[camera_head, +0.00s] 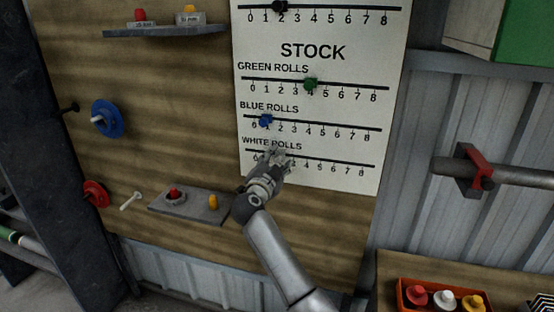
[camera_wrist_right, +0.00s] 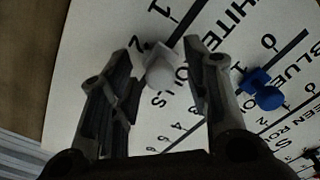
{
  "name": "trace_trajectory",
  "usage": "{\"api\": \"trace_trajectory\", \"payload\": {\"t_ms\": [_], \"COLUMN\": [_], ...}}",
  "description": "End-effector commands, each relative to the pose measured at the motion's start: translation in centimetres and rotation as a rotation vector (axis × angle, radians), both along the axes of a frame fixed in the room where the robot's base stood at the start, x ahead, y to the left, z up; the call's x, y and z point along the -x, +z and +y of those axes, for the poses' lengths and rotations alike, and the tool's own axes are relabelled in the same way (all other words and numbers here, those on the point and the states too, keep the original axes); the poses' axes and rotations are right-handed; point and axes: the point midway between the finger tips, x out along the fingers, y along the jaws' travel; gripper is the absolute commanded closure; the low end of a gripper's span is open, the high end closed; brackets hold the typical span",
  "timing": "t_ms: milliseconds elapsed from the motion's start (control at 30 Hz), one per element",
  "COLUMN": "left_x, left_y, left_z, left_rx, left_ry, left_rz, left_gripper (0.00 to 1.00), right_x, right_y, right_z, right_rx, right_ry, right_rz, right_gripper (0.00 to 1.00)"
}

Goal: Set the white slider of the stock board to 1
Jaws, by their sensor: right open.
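The stock board (camera_head: 330,178) is a white panel with black rails and numbers. The white slider (camera_wrist_right: 160,72) shows in the wrist view as a pale knob on the white rolls rail, close to the number 2. My right gripper (camera_head: 277,160) covers that part of the rail in the head view, hiding the slider there. In the wrist view my right gripper (camera_wrist_right: 165,75) is open, with one finger on each side of the white knob and gaps to it. My left gripper is not in view.
The blue slider (camera_head: 265,121) sits near 1 on the rail above; it is right of the fingers in the wrist view (camera_wrist_right: 264,92). The green slider (camera_head: 310,84) sits near 4. A small shelf (camera_head: 190,207) stands out left of my right arm.

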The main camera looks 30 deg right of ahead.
Motion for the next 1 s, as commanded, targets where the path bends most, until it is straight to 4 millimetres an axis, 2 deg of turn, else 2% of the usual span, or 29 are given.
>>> {"api": "trace_trajectory", "payload": {"t_ms": [133,433,767,1000], "left_x": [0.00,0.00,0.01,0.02], "left_y": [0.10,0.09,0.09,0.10], "left_z": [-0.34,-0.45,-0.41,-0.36], "left_rx": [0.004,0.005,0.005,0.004], "left_ry": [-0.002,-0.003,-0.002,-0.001], "left_rz": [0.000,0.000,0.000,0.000], "left_gripper": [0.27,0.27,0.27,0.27], "right_x": [-0.47,-0.55,-0.53,-0.58], "right_y": [-0.01,-0.03,-0.06,-0.11], "right_z": [-0.63,-0.70,-0.68,-0.62], "right_rx": [0.000,-0.001,-0.001,-0.001], "right_ry": [-0.001,-0.001,-0.001,-0.001], "right_rz": [0.001,0.000,0.000,0.002], "right_gripper": [0.56,0.57,1.00,1.00]}}
